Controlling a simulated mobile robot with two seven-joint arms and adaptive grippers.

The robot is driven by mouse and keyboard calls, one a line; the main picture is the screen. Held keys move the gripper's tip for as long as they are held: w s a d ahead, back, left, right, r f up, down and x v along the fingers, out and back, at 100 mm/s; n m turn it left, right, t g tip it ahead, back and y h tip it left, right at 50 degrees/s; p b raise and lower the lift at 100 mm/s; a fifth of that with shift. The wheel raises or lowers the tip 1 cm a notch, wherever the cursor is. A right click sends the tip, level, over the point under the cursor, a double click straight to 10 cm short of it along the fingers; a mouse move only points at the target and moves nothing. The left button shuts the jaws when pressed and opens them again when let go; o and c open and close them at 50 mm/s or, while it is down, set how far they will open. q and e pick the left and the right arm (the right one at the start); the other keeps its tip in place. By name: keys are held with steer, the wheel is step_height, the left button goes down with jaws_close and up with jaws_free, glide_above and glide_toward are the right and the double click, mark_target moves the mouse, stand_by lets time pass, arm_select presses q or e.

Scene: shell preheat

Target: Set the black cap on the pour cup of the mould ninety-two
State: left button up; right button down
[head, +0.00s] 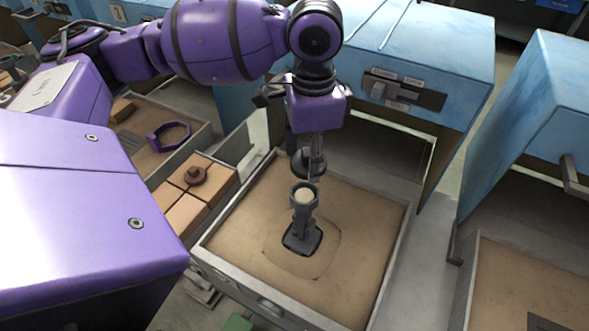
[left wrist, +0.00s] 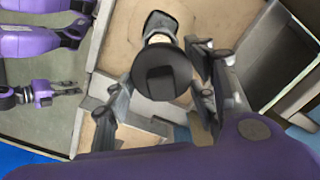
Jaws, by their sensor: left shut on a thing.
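My left gripper (head: 314,150) points down over the sand tray and is shut on the black cap (head: 303,166). The left wrist view shows the cap's round top with a raised block (left wrist: 160,72) between the fingers. The grey mould (head: 302,236) stands upright in the sand; no number is readable on it. Its pour cup (head: 304,194) has a pale inside and faces up. The cap hangs a little above the cup, apart from it. In the left wrist view the cap hides most of the cup. My right gripper (left wrist: 66,90) shows small at the left there, too small to judge its fingers.
The sand tray (head: 212,236) has raised metal walls around the mould. Left of it, a brown knobbed piece (head: 195,176) sits on tan blocks (head: 181,210), with a purple ring (head: 168,137) beyond. A blue cabinet (head: 440,60) stands behind the tray, another (head: 560,110) at right.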

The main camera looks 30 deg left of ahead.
mark_target(306, 170)
arm_select(q)
steer(key=shift+s+d+m, duration=0.15)
steer(key=shift+m, duration=0.35)
steer(key=shift+s+a+f+m, duration=0.15)
steer(key=shift+a+f+m, duration=0.15)
steer(key=shift+a, duration=0.15)
steer(key=shift+f+b, duration=0.2)
steer(key=shift+b, duration=0.1)
steer(key=shift+d+f+b, duration=0.15)
steer(key=shift+f+b, duration=0.3)
steer(key=shift+f, duration=0.15)
steer(key=shift+f+b, duration=0.55)
steer(key=shift+f, duration=0.15)
steer(key=shift+f+b, duration=0.85)
steer(key=shift+f, duration=1.2)
arm_select(e)
steer(key=f, duration=0.1)
steer(key=s+f, duration=0.1)
steer(key=f, duration=0.2)
steer(key=shift+s+d+f, duration=0.15)
steer(key=shift+s+f, duration=0.1)
steer(key=shift+f, duration=0.05)
steer(key=shift+s, duration=0.25)
